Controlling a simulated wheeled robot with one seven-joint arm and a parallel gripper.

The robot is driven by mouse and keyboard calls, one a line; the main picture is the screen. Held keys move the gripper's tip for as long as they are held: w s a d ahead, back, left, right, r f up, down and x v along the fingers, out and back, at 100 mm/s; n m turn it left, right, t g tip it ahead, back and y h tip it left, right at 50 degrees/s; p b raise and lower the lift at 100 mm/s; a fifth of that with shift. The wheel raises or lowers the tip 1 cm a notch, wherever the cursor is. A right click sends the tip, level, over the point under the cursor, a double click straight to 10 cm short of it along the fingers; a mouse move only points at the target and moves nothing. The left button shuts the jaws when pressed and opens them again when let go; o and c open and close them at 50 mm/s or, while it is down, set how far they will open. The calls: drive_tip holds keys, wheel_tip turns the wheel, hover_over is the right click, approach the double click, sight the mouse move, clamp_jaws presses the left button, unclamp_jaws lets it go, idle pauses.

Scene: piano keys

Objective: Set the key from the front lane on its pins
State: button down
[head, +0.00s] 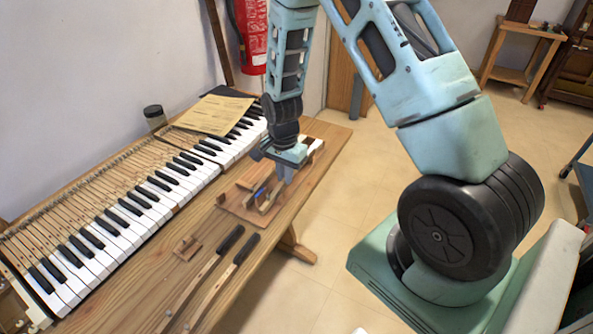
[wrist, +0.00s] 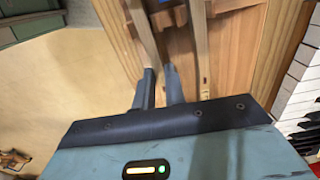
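A reddish wooden tray (head: 232,206) sits on the bench to the right of the keyboard, with pale wooden strips in its lanes. My gripper (head: 286,180) points down over the tray's right part. In the wrist view my two fingers (wrist: 161,72) are close together with a small gap. A long pale wooden key (wrist: 141,28) runs down to the fingertips; whether they grip it or only stand beside it I cannot tell. A second strip (wrist: 200,45) lies to its right. The keyboard (head: 130,215) has white and black keys; its pins are too small to single out.
Two long wooden keys with black tops (head: 231,240) lie at the bench's front, near a small wooden block (head: 187,247). Papers (head: 213,114) and a dark jar (head: 154,117) stand at the back. A red extinguisher (head: 250,35) hangs behind.

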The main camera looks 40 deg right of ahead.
drive_tip(key=shift+r, duration=0.1)
wheel_tip(320, 180, up, 8)
drive_tip(key=p, duration=0.7)
drive_tip(key=shift+r, duration=0.2)
idle(0.5)
